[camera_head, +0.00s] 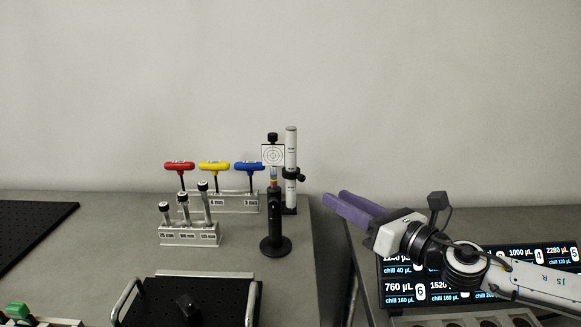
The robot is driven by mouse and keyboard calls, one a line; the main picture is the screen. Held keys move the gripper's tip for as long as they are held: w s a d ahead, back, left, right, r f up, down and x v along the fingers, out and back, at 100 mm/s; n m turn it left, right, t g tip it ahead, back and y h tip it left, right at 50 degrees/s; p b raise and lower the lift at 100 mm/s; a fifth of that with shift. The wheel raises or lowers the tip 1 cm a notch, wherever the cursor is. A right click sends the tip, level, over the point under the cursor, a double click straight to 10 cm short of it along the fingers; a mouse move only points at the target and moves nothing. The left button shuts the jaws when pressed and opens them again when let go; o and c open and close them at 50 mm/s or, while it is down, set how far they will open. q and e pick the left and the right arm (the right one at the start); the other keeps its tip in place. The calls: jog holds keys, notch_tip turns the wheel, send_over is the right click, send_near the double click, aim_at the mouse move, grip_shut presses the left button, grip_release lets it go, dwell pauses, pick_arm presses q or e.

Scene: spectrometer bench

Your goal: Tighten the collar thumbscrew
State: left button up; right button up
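A white post (291,150) stands upright on a small black base on the bench. My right gripper (333,196) has purple fingers and comes in from the right, pointing left. It shows to the right of and a little below the thumbscrew, apart from it. The fingers overlap at this angle, so their opening is unclear; no held object shows. My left gripper is out of view.
A black post holder with a target card (273,155) stands just left of the post. A rack with red, yellow and blue hex drivers (214,167), and a rack of short posts (190,238), stand further left. A black breadboard tray (205,275) is in front; a display (400,292) lies right.

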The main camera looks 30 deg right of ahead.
aim_at(303, 179)
jog(key=p+x, duration=0.1)
jog(key=x, duration=0.2)
jog(key=p+x, duration=0.1)
jog(key=x, duration=0.2)
jog(key=p+x, duration=0.2)
jog(key=shift+w+a+r, duration=0.1)
jog(key=shift+w+r, duration=0.2)
jog(key=shift+w, duration=0.05)
jog(key=shift+w+a+f, duration=0.1)
jog(key=shift+w+a, duration=0.1)
jog(key=shift+w, duration=0.3)
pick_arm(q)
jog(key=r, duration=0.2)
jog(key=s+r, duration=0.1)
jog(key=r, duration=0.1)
pick_arm(e)
jog(key=shift+w+f, duration=0.1)
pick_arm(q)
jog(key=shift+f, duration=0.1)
pick_arm(e)
jog(key=shift+c, duration=0.5)
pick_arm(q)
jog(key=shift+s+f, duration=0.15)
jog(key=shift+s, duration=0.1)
pick_arm(e)
grip_shut()
